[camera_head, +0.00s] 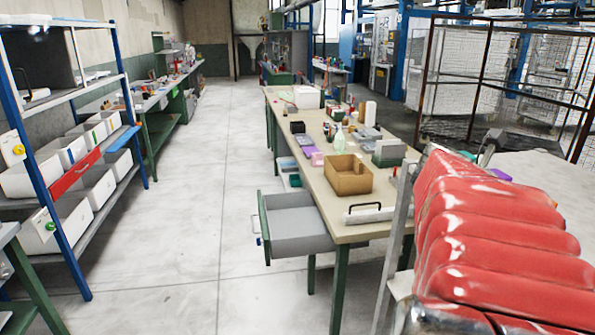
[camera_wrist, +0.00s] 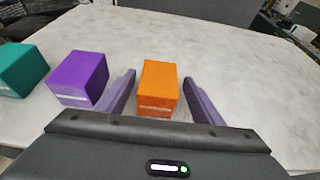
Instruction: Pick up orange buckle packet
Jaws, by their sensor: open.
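The orange buckle packet (camera_wrist: 158,86) is a small orange block with a pale label strip low on its near face. It stands on a pale grey surface (camera_wrist: 225,50) in the wrist view. My gripper (camera_wrist: 160,90) is open, one finger to the left of the packet and one to the right, with a gap visible on each side. The packet lies between the fingers. In the head view I cannot make out the packet or my gripper.
A purple block (camera_wrist: 77,78) stands just left of my left finger, and a teal block (camera_wrist: 20,69) is farther left. The surface right of and behind the packet is clear. In the head view, a workbench (camera_head: 318,180) has an open drawer (camera_head: 296,225).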

